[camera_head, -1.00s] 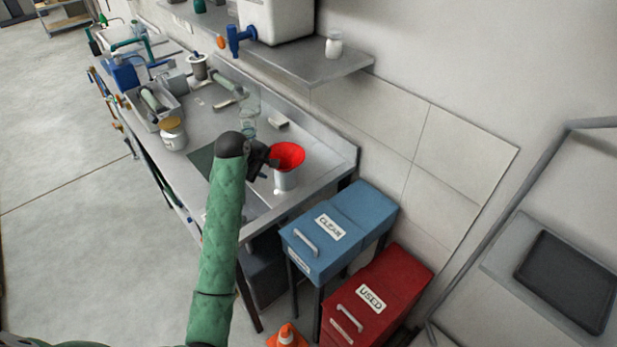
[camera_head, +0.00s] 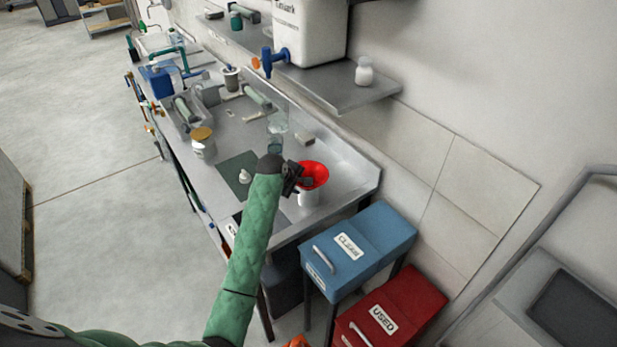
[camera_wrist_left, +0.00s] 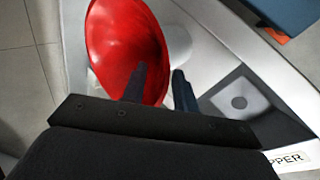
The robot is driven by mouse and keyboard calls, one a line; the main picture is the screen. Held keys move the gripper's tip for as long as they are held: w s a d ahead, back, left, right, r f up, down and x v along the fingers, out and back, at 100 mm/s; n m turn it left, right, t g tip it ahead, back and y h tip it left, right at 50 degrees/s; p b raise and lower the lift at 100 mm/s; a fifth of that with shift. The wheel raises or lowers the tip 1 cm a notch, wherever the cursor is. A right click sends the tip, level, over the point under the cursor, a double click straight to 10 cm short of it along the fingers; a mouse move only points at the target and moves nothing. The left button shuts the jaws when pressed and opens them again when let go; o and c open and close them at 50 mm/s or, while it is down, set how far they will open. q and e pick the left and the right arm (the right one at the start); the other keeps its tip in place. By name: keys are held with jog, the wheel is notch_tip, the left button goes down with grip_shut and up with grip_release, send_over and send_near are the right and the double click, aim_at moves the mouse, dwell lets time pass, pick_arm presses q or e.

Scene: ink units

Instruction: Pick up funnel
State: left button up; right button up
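The red funnel (camera_head: 318,170) sits mouth up over a pale container (camera_head: 309,198) near the right end of the steel bench (camera_head: 345,180). My left gripper (camera_head: 300,181) is at the funnel's left, near side. In the left wrist view the funnel's wide red bowl (camera_wrist_left: 122,35) fills the upper middle. There, one finger of my left gripper (camera_wrist_left: 160,70) overlaps the inside of the bowl and the other lies just outside its rim. A gap shows between the fingers, and firm contact is not visible. The funnel's spout is hidden. My right gripper is out of view.
A dark mat (camera_head: 236,165) with a small white piece (camera_head: 245,176) lies left of the gripper. A lidded jar (camera_head: 204,148) and glassware (camera_head: 276,145) stand farther back. A shelf (camera_head: 335,92) overhangs the rear. Blue (camera_head: 360,240) and red (camera_head: 400,305) bins stand beside the bench.

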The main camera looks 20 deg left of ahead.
pick_arm(q)
jog(key=shift+w+f, duration=0.2)
jog(key=shift+f, duration=0.15)
grip_shut()
